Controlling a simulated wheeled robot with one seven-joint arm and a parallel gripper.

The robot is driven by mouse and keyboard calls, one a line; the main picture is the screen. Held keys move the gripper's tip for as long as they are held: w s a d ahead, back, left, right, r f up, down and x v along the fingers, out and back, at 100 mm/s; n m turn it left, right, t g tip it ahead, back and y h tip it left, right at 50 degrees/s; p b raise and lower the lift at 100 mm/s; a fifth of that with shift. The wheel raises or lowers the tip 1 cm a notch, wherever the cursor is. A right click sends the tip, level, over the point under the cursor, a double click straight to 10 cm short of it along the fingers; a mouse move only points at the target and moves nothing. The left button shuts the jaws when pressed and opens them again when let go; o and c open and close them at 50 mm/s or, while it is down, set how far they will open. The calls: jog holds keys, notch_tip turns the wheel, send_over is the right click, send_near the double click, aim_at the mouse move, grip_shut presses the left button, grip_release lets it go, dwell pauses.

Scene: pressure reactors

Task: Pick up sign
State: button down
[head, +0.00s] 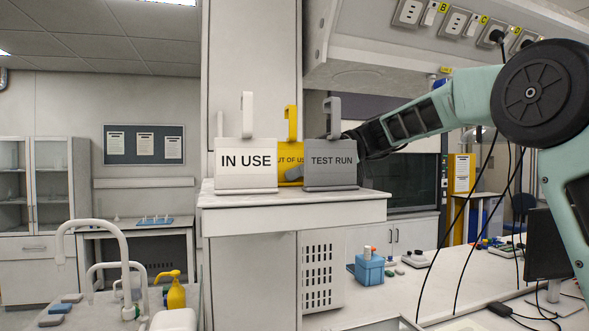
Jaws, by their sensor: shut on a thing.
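Three signs stand close together on a white-topped cabinet (350,196). The white "IN USE" sign (246,177) is at left and the grey "TEST RUN" sign (331,178) at right, each with an upright handle. A yellow sign (291,158), its lettering partly hidden, is between and behind them; its yellow handle rises above. My arm reaches in from the right, and my gripper (293,171) passes behind the grey sign. A dark grey fingertip shows against the yellow sign's face, so it appears shut on that sign. Most of the gripper is hidden.
A pale upright piece (220,124) shows behind the white sign. A tall wall panel stands behind the cabinet. Overhead sockets (455,21) and hanging cables are at right. A blue box (369,270) and monitor (546,245) are on the lower bench; a yellow bottle (175,292) is at left.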

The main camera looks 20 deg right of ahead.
notch_tip(320, 180, up, 18)
jog(key=p, duration=0.1)
dwell(0.5)
dwell(0.4)
